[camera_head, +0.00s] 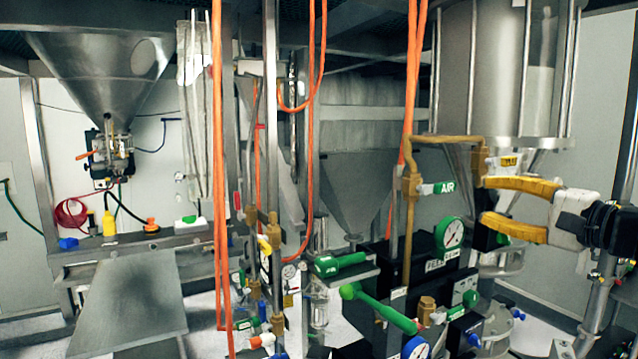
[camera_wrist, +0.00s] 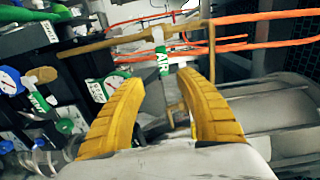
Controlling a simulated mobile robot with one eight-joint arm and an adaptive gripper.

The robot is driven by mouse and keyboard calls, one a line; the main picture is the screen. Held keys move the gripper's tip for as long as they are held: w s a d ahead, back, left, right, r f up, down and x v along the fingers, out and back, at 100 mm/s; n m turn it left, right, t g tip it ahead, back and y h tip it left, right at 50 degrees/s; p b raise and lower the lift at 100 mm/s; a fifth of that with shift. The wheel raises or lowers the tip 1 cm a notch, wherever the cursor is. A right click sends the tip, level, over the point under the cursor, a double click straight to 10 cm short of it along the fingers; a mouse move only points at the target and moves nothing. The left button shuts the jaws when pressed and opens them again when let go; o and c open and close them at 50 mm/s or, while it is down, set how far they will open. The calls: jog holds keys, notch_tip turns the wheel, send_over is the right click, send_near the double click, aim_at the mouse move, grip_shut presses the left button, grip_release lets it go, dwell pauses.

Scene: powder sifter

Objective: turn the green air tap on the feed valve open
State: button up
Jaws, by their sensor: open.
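The green air tap (camera_head: 444,187) is a small lever with a white label reading AIR. It points right from a brass valve body (camera_head: 410,186) on a brass pipe. My gripper (camera_head: 484,201) is to the right of the tap, its two yellow fingers spread and pointing left towards it. In the wrist view the tap (camera_wrist: 162,62) appears just beyond the gap between the fingertips (camera_wrist: 160,82). Nothing is held, and the fingers look apart from the tap. A black box with a FEED label (camera_head: 440,264) and a green-rimmed gauge (camera_head: 450,233) stands below the tap.
Orange hoses (camera_head: 412,90) hang close to the left of the valve body. A large steel vessel (camera_head: 500,70) stands above my gripper. A longer green handle (camera_head: 378,308) and another green handle (camera_head: 340,264) lie lower left. A steel table (camera_head: 127,300) is far left.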

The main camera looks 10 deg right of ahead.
aim_at(449, 187)
jog(key=p+x, duration=0.1)
jog(key=x, duration=0.2)
jog(key=p+x, duration=0.1)
jog(key=x, duration=0.3)
jog(key=p+x, duration=0.1)
jog(key=x, duration=0.2)
jog(key=shift+w+a+r, duration=0.15)
jog(key=shift+w+r, duration=0.15)
jog(key=shift+w, duration=0.1)
jog(key=shift+s, duration=0.15)
grip_shut()
